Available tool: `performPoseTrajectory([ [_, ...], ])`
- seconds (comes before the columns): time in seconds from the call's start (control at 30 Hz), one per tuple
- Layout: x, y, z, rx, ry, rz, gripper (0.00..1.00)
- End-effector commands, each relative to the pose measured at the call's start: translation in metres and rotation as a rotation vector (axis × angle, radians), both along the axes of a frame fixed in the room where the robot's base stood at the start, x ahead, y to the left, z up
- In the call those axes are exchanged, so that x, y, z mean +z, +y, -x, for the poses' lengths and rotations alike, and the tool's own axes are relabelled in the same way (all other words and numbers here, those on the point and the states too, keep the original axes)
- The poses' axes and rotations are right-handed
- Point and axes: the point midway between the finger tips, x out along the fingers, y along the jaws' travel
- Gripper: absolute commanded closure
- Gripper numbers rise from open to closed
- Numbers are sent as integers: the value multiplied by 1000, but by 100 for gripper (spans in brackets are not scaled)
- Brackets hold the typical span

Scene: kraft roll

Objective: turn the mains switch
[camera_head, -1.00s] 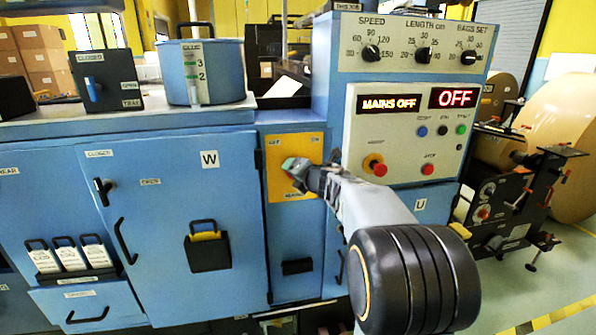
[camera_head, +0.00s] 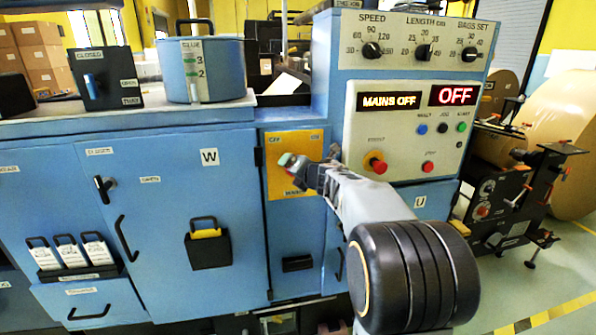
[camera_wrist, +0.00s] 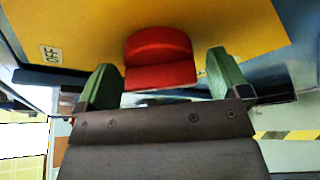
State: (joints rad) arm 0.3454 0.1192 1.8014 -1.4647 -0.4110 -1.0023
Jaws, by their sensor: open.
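The mains switch has a red handle (camera_wrist: 160,58) on a yellow plate (camera_head: 292,150), seen close up in the wrist view. An OFF label (camera_wrist: 51,53) is on the plate to the handle's left. My gripper (camera_wrist: 162,80) is open, with one green fingertip on each side of the red handle and a gap to each. I cannot tell how deep the handle sits between them. The display (camera_head: 389,101) reads MAINS OFF.
The control panel with a red button (camera_head: 428,167) and a red-and-yellow knob (camera_head: 377,165) is right of the plate, close to my arm. A cabinet door with a black handle (camera_head: 126,238) is to the left. A second display (camera_head: 452,95) reads OFF.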

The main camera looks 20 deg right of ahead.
Motion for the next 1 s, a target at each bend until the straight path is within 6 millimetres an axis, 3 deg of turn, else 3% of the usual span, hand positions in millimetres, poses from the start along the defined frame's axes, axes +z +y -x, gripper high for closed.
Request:
performPoseTrajectory([
  [0.23,1,0,2,0,0,-1,6],
  [0.37,5,-2,13,-2,-1,-1,6],
  [0.8,30,-8,95,-3,-3,1,6],
  [1.0,36,-11,120,-2,-2,-1,6],
])
